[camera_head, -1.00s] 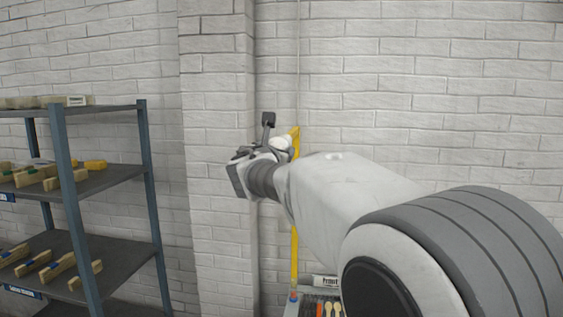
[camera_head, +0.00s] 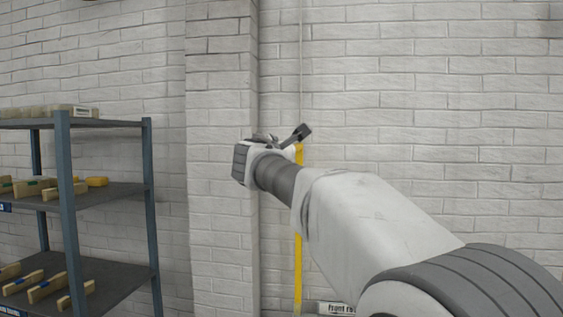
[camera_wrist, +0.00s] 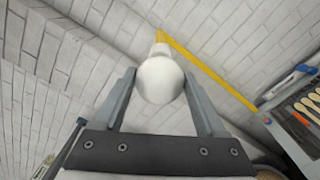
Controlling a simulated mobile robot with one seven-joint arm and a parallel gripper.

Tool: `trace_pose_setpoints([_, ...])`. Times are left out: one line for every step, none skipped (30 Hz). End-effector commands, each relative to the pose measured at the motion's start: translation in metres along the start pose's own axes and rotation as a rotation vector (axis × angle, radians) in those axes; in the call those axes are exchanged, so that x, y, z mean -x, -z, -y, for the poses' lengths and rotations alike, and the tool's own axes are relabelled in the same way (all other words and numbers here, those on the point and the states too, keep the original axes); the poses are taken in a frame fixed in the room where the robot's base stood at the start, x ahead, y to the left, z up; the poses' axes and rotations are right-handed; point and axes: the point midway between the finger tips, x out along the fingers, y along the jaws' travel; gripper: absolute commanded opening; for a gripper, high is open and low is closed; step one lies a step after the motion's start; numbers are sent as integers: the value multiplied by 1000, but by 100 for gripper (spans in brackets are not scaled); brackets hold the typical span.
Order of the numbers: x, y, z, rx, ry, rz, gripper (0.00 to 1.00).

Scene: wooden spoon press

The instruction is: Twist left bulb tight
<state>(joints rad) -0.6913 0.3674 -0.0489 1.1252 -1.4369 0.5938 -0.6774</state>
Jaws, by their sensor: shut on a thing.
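The white bulb (camera_wrist: 160,80) sits between the two fingers of my gripper (camera_wrist: 160,92) in the wrist view. The gripper is shut on the bulb's round part. The bulb's narrow neck points away toward a yellow bar (camera_wrist: 210,72), at the bar's end. The seat of the bulb's base is too small to judge.
A dark metal shelf (camera_head: 100,190) with wooden brushes (camera_head: 48,287) stands at the left. A white brick wall (camera_head: 430,120) lies behind. A grey tray with wooden spoons (camera_wrist: 308,108) is at the right in the wrist view.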

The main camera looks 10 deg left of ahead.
Motion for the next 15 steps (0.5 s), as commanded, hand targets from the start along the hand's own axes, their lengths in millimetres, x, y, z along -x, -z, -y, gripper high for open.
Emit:
trace_pose_setpoints([0, 1, 2, -16, 1, 0, 18])
trace_pose_setpoints([0, 1, 2, -25, 2, 0, 18])
trace_pose_setpoints([0, 1, 2, -35, 1, 0, 18])
trace_pose_setpoints([0, 1, 2, -41, 1, 0, 18])
trace_pose_setpoints([0, 1, 2, -47, 1, 0, 18])
trace_pose_setpoints([0, 1, 1, -53, 1, 0, 18])
trace_pose_setpoints([0, 1, 1, -57, 1, 0, 18])
trace_pose_setpoints([0, 1, 1, -60, 1, 0, 18])
trace_pose_setpoints([0, 0, 1, -63, 2, 0, 18])
trace_pose_setpoints([0, 0, 1, -64, 2, 0, 18])
trace_pose_setpoints([0, 0, 1, -65, 2, 0, 18])
trace_pose_setpoints([0, 0, 1, -66, 2, 0, 18])
trace_pose_setpoints([0, 0, 1, -66, 2, 0, 18])
trace_pose_setpoints([0, 0, 1, -66, 2, 0, 18])
trace_pose_setpoints([0, 0, 1, -66, 2, 0, 18])
